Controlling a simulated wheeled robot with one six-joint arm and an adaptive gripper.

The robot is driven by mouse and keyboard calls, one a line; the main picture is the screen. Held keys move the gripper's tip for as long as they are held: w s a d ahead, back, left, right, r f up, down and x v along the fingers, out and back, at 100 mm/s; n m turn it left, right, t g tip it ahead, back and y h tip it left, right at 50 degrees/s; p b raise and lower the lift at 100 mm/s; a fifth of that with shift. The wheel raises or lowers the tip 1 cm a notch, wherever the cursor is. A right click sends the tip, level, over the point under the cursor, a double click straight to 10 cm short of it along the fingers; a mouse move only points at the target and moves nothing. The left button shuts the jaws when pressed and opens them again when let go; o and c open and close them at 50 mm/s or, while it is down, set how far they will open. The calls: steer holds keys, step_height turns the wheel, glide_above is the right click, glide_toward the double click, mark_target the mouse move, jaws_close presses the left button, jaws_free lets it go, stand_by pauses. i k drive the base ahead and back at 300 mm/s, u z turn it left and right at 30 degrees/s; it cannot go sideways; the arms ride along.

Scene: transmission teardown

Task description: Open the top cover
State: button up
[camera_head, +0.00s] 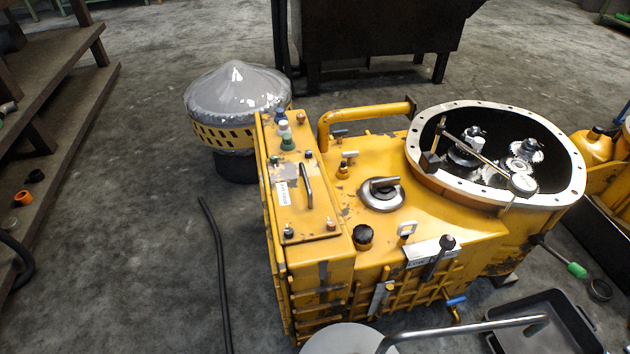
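A yellow transmission housing (345,240) stands on the floor in the middle. Its left part is a tall box with a flat yellow top panel (303,217) that lies closed and carries a dark bar handle (306,186). On the right is a large round opening with a pale bolted flange (421,172). No cover lies over this opening, and metal gears (521,168) show inside. A round silver fitting with a lever (381,195) sits on the middle deck. I cannot tell which part is the top cover. My gripper is not in view.
A grey dome on a perforated yellow ring (236,104) stands behind left. A dial gauge (522,184) on a rod crosses the opening. A black tray (553,318) lies front right, shelves (62,75) left. A black hose (219,270) lies on otherwise open left floor.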

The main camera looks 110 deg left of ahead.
mark_target(301, 200)
steer(key=k, duration=0.2)
steer(key=z, duration=1.05)
steer(key=i, duration=0.85)
steer(key=u, duration=4.9)
steer(key=i, duration=0.5)
steer(key=k, duration=0.5)
steer(key=z, duration=0.75)
steer(key=i, duration=0.45)
steer(key=u, duration=0.1)
